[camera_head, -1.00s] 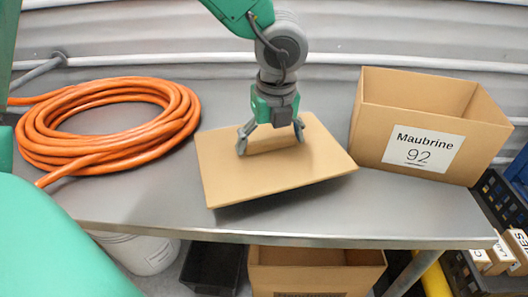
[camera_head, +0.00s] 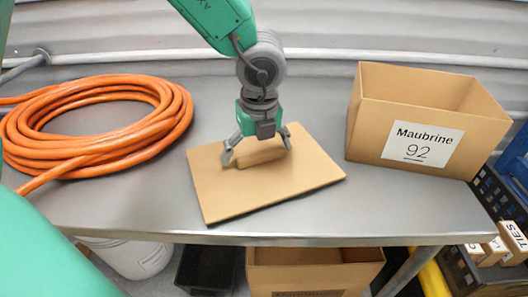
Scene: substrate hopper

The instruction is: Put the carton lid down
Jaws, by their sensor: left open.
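The carton lid (camera_head: 285,190) is a flat tan board with a raised block handle (camera_head: 261,157) on top. It lies on the grey metal table (camera_head: 400,210), its near edge close to the table's front edge. My left gripper (camera_head: 258,152) is above the lid with its fingers spread, one on each side of the handle. I cannot tell whether the fingers touch the handle. The open carton (camera_head: 398,145), labelled "Maubrine 92", stands on the table to the right, apart from the lid. My right gripper is not in view.
A coil of orange hose (camera_head: 165,137) lies on the table to the left of the lid. Under the table are a white bucket (camera_head: 140,258), a black bin (camera_head: 207,270) and another carton (camera_head: 315,275). A dark crate (camera_head: 495,195) with small boxes is at the right.

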